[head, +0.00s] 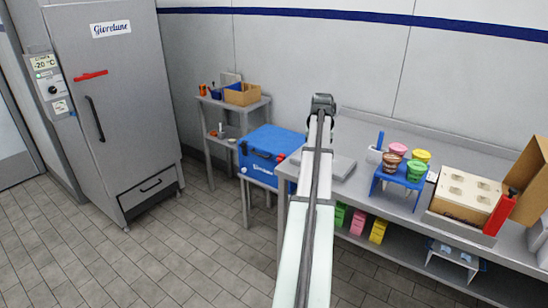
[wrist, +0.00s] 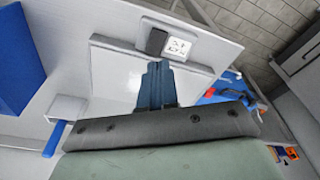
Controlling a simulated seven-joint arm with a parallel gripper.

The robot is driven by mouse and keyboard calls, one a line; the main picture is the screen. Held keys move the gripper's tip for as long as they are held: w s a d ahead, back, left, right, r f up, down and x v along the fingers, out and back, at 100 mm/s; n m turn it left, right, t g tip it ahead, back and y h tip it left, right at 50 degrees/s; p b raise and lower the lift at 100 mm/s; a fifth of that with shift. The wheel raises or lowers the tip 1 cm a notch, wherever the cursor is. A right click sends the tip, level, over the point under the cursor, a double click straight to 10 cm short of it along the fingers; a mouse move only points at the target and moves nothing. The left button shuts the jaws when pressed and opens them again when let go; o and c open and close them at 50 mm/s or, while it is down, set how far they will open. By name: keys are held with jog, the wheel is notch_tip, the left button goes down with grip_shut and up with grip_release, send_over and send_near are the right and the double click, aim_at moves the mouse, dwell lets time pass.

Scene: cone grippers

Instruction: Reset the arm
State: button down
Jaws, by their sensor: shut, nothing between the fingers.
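My gripper (wrist: 157,70) shows in the wrist view as dark blue fingers closed together, with nothing between them. In the head view my arm reaches up from the bottom centre, and its dark end (head: 322,103) is above the steel counter (head: 370,131). The fingers cannot be made out there. In the wrist view the fingers point over a flat pale plate (wrist: 118,78) with a small black-and-white label panel (wrist: 181,46) at its edge. The plate appears in the head view as a grey slab (head: 336,166) on the counter, partly hidden by my arm.
Right of my arm, a blue stand (head: 403,178) holds several coloured cups. Farther right are a cardboard box (head: 457,215) and a red dispenser (head: 503,211). A blue cooler (head: 268,153) stands left of the counter. A grey freezer (head: 115,95) is far left. The left floor is clear.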

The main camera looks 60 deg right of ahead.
jog(key=w+a+f+n+g+y, duration=0.1)
jog(key=w+a+f, duration=0.4)
jog(key=a+f, duration=0.45)
jog(key=w+a+f+n+y, duration=0.15)
jog(key=w+a+f, duration=0.35)
jog(key=a+f, duration=0.5)
jog(key=w+a+f+n+g, duration=0.1)
jog(key=w+a+f+n, duration=0.1)
jog(key=w+a+f, duration=0.6)
jog(key=s+a+f+n+g, duration=0.1)
jog(key=s+a+f, duration=0.3)
jog(key=a+f, duration=0.5)
jog(key=s+a+f+n+g, duration=0.15)
jog(key=s+a+f, duration=0.35)
jog(key=a, duration=0.7)
jog(key=s+a+f+n+g, duration=0.1)
jog(key=s+a+f+n, duration=0.15)
jog(key=a+f, duration=0.7)
jog(key=s+a+f+n+g, duration=0.1)
jog(key=s+a+f, duration=0.1)
jog(key=s+a, duration=0.4)
jog(key=s+a+f+n+g, duration=0.1)
jog(key=s+a+f, duration=0.2)
jog(key=s, duration=0.9)
jog(key=a+h, duration=0.1)
jog(key=a, duration=0.2)
jog(key=shift+s+a, duration=0.15)
jog(key=shift+s, duration=0.15)
